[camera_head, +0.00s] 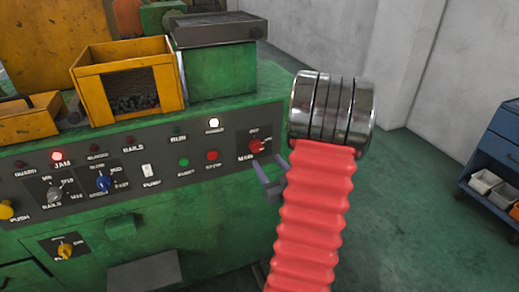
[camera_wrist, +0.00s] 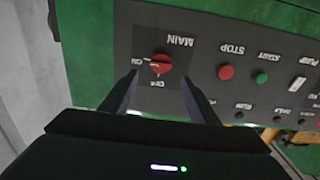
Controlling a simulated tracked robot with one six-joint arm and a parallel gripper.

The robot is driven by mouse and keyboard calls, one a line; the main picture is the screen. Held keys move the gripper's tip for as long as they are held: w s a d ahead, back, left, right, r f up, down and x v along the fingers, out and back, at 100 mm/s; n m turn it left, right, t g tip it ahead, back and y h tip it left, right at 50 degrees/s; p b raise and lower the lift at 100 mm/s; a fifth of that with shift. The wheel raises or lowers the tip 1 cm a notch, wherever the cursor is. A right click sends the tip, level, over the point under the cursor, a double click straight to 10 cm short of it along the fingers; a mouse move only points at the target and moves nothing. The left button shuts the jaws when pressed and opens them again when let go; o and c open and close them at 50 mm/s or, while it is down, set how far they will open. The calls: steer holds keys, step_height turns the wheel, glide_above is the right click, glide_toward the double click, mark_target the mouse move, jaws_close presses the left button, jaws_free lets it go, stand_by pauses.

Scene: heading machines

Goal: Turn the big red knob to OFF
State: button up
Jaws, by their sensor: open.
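The big red knob (camera_head: 256,146) sits at the right end of the dark control panel, above the MAIN label. In the wrist view the panel appears upside down, with the knob (camera_wrist: 160,64) between the fingers' tips. Its handle appears to lie toward the ON side mark, away from the OFF label; this is small and not fully clear. My gripper (camera_head: 270,174) is open, just in front of the panel and slightly below the knob in the head view. In the wrist view my gripper (camera_wrist: 160,78) has one finger on each side of the knob, with no clear contact.
Red STOP (camera_head: 212,155) and green START (camera_head: 183,162) buttons are left of the knob. More switches, a lit JAM lamp (camera_head: 57,156) and a yellow bin (camera_head: 130,82) lie further left. A blue cart (camera_head: 490,165) stands far right. The floor between is clear.

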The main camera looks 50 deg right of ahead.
mark_target(259, 149)
steer(key=x, duration=0.9)
steer(key=shift+w+d, duration=0.1)
steer(key=shift+w, duration=0.1)
steer(key=c, duration=1)
steer(key=shift+s+d, duration=0.1)
steer(key=shift+d, duration=0.1)
steer(key=shift+c, duration=0.2)
steer(key=shift+a, duration=0.1)
